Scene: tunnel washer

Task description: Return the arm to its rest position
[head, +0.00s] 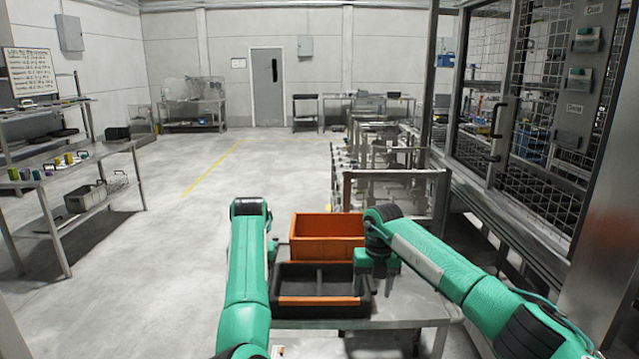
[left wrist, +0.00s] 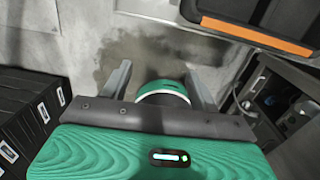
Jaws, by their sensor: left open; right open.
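My left arm (head: 247,280) reaches forward on the left side of the work table in the head view. Its gripper is mostly hidden behind the arm there. In the left wrist view my left gripper (left wrist: 158,72) is open, its two fingers apart. A round green part with a pale ring shows between and below the fingers; I cannot tell its distance. My right arm (head: 440,268) comes in from the right.
A black divided tray (head: 320,300) with an orange front strip lies on the metal table (head: 410,312). An orange bin (head: 327,225) stands behind it. A mesh-walled machine frame (head: 540,130) lines the right. Shelving (head: 75,165) stands far left; open floor lies between.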

